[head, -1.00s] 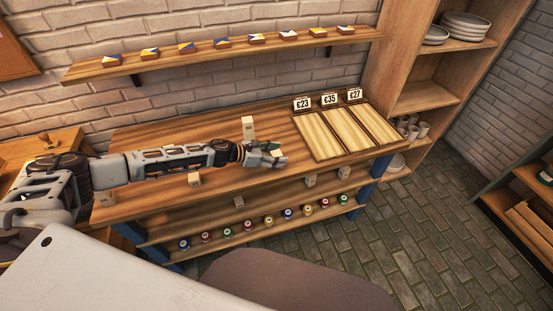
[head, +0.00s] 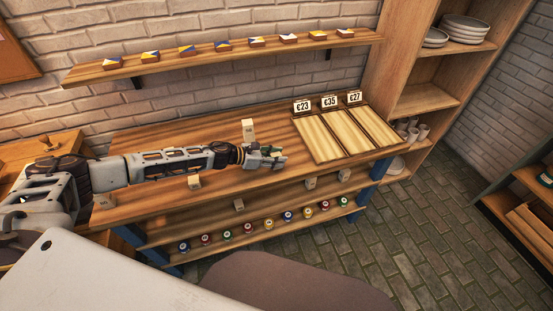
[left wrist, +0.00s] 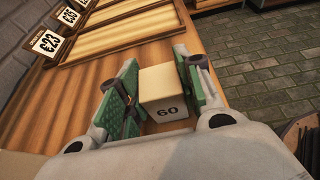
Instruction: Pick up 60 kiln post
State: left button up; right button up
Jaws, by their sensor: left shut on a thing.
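The 60 kiln post (left wrist: 163,92) is a pale cream block with a dark "60" on the face toward the left wrist camera. In that view it sits between the green finger pads of my left gripper (left wrist: 160,90), which is shut on it. In the head view my left gripper (head: 268,158) is over the wooden table (head: 160,150), left of the price-marked trays. The post is mostly hidden by the fingers there. Whether it still touches the tabletop I cannot tell. My right gripper is not in view.
Another pale post (head: 248,130) stands behind my left forearm, and one (head: 194,181) is in front of it. Light trays (head: 345,134) with price cards lie to the right. Several small coloured jars (head: 268,222) line the lower shelf. Painted tiles (head: 223,44) sit on the wall shelf.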

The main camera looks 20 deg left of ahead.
pick_arm(q)
jog(key=shift+r, duration=0.65)
notch_tip(320, 180, up, 7)
jog(key=shift+r+p, duration=0.2)
jog(key=shift+p, duration=0.55)
jog(key=shift+r, duration=0.6)
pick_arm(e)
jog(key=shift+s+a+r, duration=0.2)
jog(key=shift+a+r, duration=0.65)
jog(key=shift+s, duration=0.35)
